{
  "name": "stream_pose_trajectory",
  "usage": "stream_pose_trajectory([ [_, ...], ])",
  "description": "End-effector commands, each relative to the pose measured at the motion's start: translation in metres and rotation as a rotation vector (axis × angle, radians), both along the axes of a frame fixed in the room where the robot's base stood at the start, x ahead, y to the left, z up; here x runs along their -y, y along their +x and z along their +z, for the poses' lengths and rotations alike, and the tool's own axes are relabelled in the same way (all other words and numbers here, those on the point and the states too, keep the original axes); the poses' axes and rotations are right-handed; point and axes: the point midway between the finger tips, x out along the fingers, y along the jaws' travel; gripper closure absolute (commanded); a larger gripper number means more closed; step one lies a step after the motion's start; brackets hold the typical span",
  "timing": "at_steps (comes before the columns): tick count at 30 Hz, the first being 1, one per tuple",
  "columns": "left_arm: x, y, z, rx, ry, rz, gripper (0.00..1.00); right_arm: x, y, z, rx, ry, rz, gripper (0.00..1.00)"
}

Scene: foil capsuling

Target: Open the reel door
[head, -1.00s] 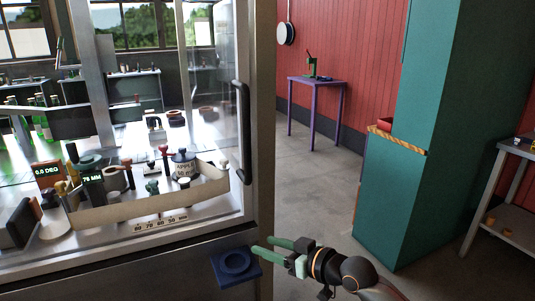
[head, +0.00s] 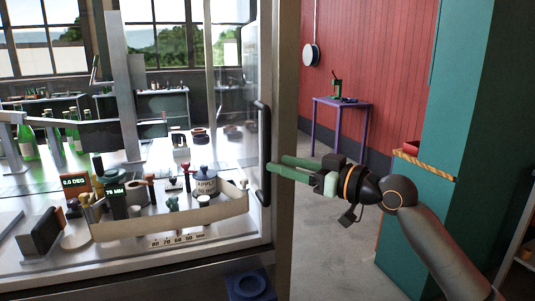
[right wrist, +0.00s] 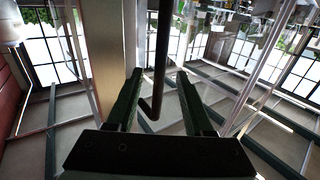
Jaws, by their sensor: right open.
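The door is a clear panel in a pale metal frame, with a black vertical bar handle (head: 263,150) at its right edge. The door looks shut. My right gripper (head: 273,165) comes in from the right with its green fingers level with the lower half of the handle. In the right wrist view the handle (right wrist: 162,55) runs down between the two open fingers (right wrist: 160,74), its bent lower end showing between them. I cannot tell whether a finger touches it. My left gripper is not in view.
Behind the glass are green bottles (head: 27,142), a pale curved tray wall (head: 170,223) and several knobs and small parts. A blue round-holed block (head: 249,287) sits below the door. A teal column (head: 455,100) stands to the right, and a purple table (head: 341,104) farther back.

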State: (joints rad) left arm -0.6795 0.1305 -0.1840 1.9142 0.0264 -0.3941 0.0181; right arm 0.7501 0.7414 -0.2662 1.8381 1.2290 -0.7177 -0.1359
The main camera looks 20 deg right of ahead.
Motion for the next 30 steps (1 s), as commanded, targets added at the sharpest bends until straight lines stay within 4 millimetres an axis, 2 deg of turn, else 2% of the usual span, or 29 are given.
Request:
stream_pose_trajectory([
  [3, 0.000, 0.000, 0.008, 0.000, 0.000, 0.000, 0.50, -0.014, 0.019, 0.003, 0.000, 0.004, 0.002, 0.48],
  [9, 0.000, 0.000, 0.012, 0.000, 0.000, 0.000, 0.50, -0.027, 0.038, 0.001, 0.000, 0.001, 0.000, 0.48],
  [20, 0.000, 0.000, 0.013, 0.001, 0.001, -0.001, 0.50, -0.030, 0.042, -0.001, 0.001, -0.001, -0.001, 0.48],
  [30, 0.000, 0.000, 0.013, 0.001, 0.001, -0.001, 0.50, -0.030, 0.042, -0.001, 0.000, 0.000, -0.001, 0.84],
])
